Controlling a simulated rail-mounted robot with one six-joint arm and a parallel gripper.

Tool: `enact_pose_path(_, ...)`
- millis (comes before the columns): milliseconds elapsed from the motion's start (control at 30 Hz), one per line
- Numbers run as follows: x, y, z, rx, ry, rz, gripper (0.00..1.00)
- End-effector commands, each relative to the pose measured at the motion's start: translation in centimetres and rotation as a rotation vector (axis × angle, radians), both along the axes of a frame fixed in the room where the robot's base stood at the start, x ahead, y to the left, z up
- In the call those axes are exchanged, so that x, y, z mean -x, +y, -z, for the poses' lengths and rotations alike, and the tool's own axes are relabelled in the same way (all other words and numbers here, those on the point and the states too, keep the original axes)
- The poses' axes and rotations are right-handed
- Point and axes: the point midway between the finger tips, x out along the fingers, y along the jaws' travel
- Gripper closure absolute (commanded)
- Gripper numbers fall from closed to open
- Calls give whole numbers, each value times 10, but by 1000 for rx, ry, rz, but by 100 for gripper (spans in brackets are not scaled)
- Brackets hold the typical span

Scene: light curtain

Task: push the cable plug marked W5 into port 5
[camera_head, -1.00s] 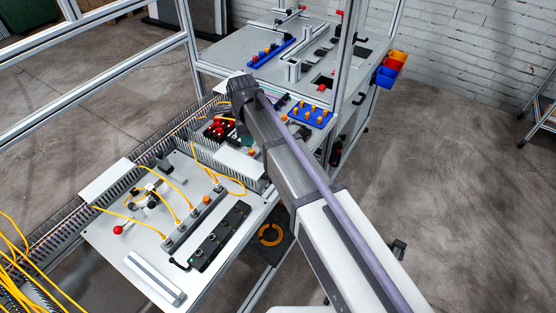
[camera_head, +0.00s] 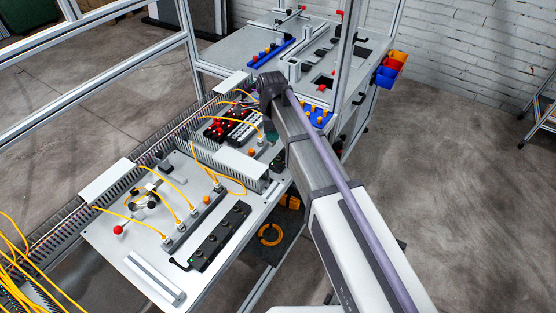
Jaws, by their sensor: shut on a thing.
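The dark wrist of my arm ends over the right edge of the near bench. My gripper (camera_head: 268,122) points down below it, small and partly hidden by the wrist. A yellow cable arches to a pale plug (camera_head: 261,136) at the gripper, which is shut on it. The W5 mark is too small to read. A grey strip (camera_head: 190,228) on the near panel has several yellow-cabled plugs standing in it. A black block (camera_head: 220,236) with several round sockets lies beside it. Port numbers cannot be read, so I cannot tell which is port 5.
Red-and-black (camera_head: 216,128) and black-and-white (camera_head: 244,132) modules sit left of the gripper. Pale duct covers (camera_head: 240,166) and grey slotted ducts border the panel. A metal frame post (camera_head: 346,70) stands behind the arm. Loose yellow cables lie at the lower left.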

Motion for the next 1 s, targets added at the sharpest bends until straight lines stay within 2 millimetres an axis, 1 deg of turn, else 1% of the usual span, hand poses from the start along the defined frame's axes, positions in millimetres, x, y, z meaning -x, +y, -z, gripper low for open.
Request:
enact_pose_path(100, -3, -12, 0, 0, 0, 2, 100)
enact_pose_path(233, -4, -19, 0, 0, 0, 0, 100)
enact_pose_path(567, -4, -19, 2, 0, 0, 0, 100)
enact_pose_path(1000, -4, -19, 26, 0, 0, 0, 100)
